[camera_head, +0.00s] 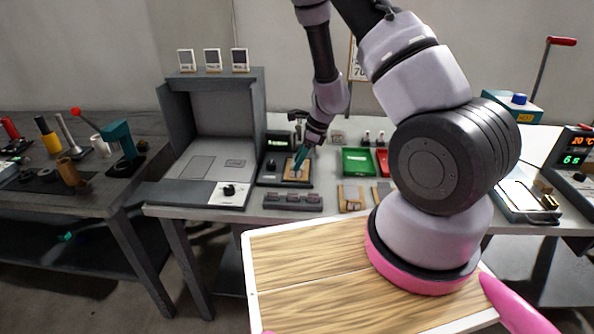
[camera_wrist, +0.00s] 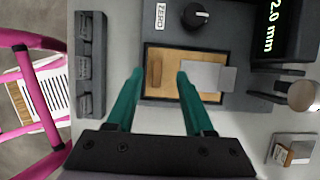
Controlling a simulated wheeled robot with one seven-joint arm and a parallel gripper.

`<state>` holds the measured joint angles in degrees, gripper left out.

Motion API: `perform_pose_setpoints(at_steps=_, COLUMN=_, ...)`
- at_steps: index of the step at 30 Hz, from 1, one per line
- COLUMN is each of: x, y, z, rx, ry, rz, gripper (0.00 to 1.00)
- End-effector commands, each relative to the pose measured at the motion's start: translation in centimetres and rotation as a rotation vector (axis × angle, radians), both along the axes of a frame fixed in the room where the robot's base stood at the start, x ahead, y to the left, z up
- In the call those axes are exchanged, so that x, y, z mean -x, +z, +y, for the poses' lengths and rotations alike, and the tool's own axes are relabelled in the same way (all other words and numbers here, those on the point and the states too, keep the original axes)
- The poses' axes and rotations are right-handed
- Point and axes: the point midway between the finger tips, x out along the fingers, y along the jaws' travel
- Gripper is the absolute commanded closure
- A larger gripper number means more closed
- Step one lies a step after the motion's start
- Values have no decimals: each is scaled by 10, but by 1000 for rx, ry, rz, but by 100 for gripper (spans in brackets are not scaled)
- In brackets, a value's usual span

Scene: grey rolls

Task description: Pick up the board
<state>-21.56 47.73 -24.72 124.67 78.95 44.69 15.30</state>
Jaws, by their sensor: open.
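A tan rectangular board (camera_wrist: 165,92) lies in the dark measuring device (camera_wrist: 222,28); it also shows in the head view (camera_head: 304,174). A small brown bar (camera_wrist: 154,70) and a flat light-grey plate (camera_wrist: 215,77) lie on it. I cannot tell which of these pieces the task means by the board. My gripper (camera_wrist: 160,75) is open, with its teal fingers apart and pointing at the tan surface. The left fingertip is near the brown bar and the right one near the plate's left end. I cannot tell whether they touch. In the head view my gripper (camera_head: 299,162) is over the device.
A dark three-part rack (camera_head: 293,202) stands in front of the device. A grey open-fronted booth (camera_head: 215,125) stands to the left. Green (camera_head: 357,161) and red (camera_head: 383,160) trays and small tan pieces (camera_head: 351,197) lie to the right.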

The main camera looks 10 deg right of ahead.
Motion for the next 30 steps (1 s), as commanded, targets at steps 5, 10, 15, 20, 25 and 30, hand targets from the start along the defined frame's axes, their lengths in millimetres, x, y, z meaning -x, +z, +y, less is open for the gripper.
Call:
perform_pose_setpoints(at_steps=5, x=1, y=-26, z=10, rx=0, ry=2, rz=3, gripper=48)
perform_pose_setpoints(at_steps=10, x=-1, y=-35, z=14, rx=-1, ry=0, rz=1, gripper=48)
perform_pose_setpoints(at_steps=15, x=-1, y=-34, z=14, rx=-1, ry=0, rz=1, gripper=48)
perform_pose_setpoints(at_steps=20, x=-1, y=-34, z=14, rx=-1, ry=1, rz=0, gripper=100)
perform_pose_setpoints(at_steps=25, x=-1, y=-34, z=14, rx=-1, ry=1, rz=0, gripper=100)
perform_pose_setpoints(at_steps=30, x=-1, y=-34, z=13, rx=-1, ry=1, rz=0, gripper=100)
